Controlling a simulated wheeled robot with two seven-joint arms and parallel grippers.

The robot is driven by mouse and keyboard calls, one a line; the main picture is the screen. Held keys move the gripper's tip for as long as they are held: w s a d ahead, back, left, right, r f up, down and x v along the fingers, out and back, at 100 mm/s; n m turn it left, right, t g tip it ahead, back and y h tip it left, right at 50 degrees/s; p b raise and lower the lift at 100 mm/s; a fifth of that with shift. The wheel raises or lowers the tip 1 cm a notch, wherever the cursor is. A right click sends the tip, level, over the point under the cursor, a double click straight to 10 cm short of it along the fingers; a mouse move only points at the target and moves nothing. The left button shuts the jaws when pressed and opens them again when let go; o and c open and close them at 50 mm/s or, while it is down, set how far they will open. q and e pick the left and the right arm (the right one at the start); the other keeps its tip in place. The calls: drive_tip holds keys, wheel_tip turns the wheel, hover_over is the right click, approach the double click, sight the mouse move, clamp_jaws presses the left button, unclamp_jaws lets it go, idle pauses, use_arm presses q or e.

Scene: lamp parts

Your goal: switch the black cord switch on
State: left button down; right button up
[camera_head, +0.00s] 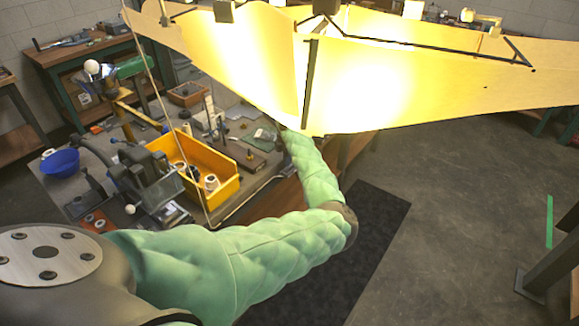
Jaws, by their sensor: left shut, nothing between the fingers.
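A large cream lampshade (400,75) with black rods fills the top of the head view and glows brightly from inside. A thin pale cord (180,135) runs down from the upper left, past the yellow bin, to the bench. I cannot make out the black cord switch. My left arm comes in from the lower left in a green quilted sleeve, bends at the elbow and reaches up to the shade's lower edge. My left gripper (281,128) is at its far end, shut and empty, mostly hidden beside the shade's lower edge. My right gripper is not in view.
A dark mat (375,225) and open concrete floor lie to the right.

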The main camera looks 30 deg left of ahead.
sight(287, 169)
use_arm(q)
drive_tip(key=shift+r+p, duration=1.6)
drive_tip(key=shift+r, duration=0.8)
